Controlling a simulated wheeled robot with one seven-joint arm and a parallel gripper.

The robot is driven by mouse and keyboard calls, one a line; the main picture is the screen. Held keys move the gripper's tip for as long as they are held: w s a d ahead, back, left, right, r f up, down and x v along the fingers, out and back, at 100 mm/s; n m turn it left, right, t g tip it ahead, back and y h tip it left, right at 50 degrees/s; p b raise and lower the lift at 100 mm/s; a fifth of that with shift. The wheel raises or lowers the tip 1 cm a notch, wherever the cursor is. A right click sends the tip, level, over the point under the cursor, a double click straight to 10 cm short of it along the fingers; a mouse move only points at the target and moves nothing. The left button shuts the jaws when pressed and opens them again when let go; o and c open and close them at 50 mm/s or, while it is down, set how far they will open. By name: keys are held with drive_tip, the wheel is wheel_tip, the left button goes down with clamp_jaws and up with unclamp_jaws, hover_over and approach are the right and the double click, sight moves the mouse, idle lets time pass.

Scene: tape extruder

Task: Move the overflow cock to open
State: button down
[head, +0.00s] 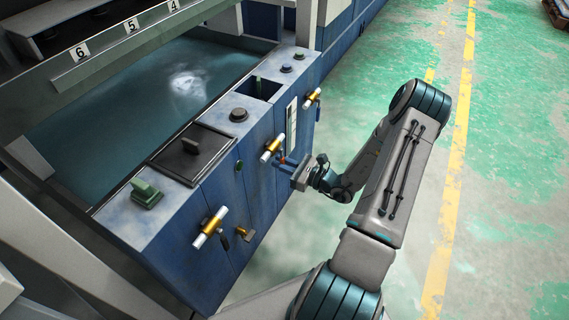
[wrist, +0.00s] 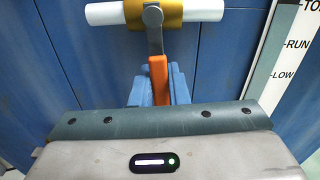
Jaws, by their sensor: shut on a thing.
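In the wrist view, a cock has a gold body and a white crosswise pipe (wrist: 105,14), with a grey pivot (wrist: 153,16) and an orange lever (wrist: 157,68) hanging nearly straight down. My gripper (wrist: 158,92) has its blue fingers on either side of the lever and is shut on it. The lever's lower end is hidden behind the gripper body. In the head view, the same cock (head: 272,148) is the middle one on the blue tank front, with my gripper (head: 284,161) just below it. No label naming the cock is readable.
Similar gold-and-white cocks sit nearer (head: 210,227) and farther (head: 312,97) along the front. A level gauge (wrist: 285,60) marked RUN and LOW stands right of the gripped cock. A water tank (head: 160,85) lies behind; green floor (head: 510,130) is clear at right.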

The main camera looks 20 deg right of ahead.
drive_tip(key=n, duration=0.1)
drive_tip(key=d+n+b, duration=0.1)
drive_tip(key=w+n, duration=0.1)
drive_tip(key=shift+d+r+n, duration=0.25)
drive_tip(key=shift+n, duration=0.05)
drive_tip(key=shift+w+b, duration=0.1)
drive_tip(key=shift+b, duration=0.25)
drive_tip(key=shift+w+d+r+n+b, duration=0.25)
drive_tip(key=shift+d+n+b, duration=0.15)
drive_tip(key=shift+n, duration=0.5)
drive_tip(key=shift+w+d+r+n+b, duration=0.25)
drive_tip(key=shift+n+b, duration=0.1)
drive_tip(key=shift+n, duration=0.55)
